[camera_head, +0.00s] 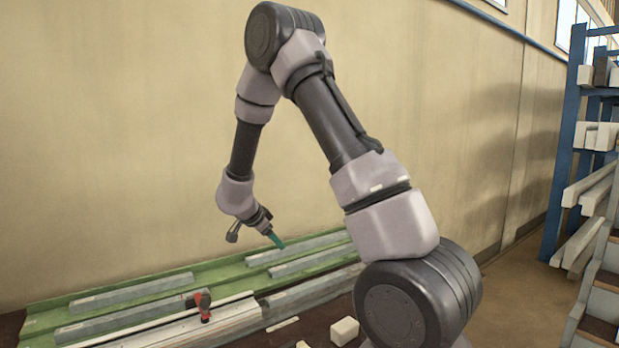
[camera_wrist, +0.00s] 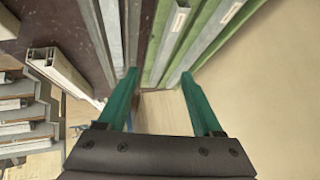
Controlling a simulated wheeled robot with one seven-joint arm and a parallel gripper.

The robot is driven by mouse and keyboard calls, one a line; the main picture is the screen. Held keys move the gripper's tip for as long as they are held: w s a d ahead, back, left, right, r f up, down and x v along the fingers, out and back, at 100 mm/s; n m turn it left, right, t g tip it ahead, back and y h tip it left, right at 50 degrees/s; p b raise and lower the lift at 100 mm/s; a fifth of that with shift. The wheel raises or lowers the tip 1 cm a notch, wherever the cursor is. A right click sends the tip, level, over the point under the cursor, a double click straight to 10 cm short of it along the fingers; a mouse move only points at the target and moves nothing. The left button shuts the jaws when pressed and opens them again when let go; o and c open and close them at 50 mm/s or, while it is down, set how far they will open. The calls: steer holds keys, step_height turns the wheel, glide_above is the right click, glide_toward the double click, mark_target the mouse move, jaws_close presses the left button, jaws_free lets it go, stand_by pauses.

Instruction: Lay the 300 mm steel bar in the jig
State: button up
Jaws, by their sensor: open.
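Several grey steel bars lie lengthwise on the green rack (camera_head: 222,270); I cannot tell which is 300 mm. One long bar (camera_head: 130,291) lies at the left, and another (camera_head: 297,246) lies at the back right under my gripper (camera_head: 279,243). The jig appears to be the pale rail (camera_head: 190,330) along the front, with a red and black clamp (camera_head: 203,305) on it. In the wrist view my gripper (camera_wrist: 160,85) has its two teal fingers apart with nothing held between them. A bar with a pale label (camera_wrist: 180,18) lies beyond the fingertips.
A pale block (camera_head: 344,331) stands on the dark bench top at the front. The wall (camera_head: 130,150) rises close behind the green rack. A blue shelf (camera_head: 563,150) with pale lengths of stock stands at the right.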

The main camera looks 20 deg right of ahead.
steer(key=s+a+r+n+t+y, duration=0.1)
steer(key=a+r+n+t+y, duration=0.2)
steer(key=r, duration=0.9)
steer(key=s+a+r+n+t+y, duration=0.15)
steer(key=r+y, duration=0.35)
steer(key=r, duration=0.7)
steer(key=s+r+n+y, duration=0.3)
steer(key=s+r+n, duration=0.25)
steer(key=s, duration=0.65)
steer(key=s+d+f+g+h, duration=0.1)
steer(key=s+d, duration=0.1)
steer(key=s, duration=0.5)
steer(key=s+d+f+n+g+h, duration=0.1)
steer(key=s+d, duration=0.1)
steer(key=s, duration=0.6)
steer(key=shift+s+d, duration=0.25)
steer(key=shift+d, duration=0.15)
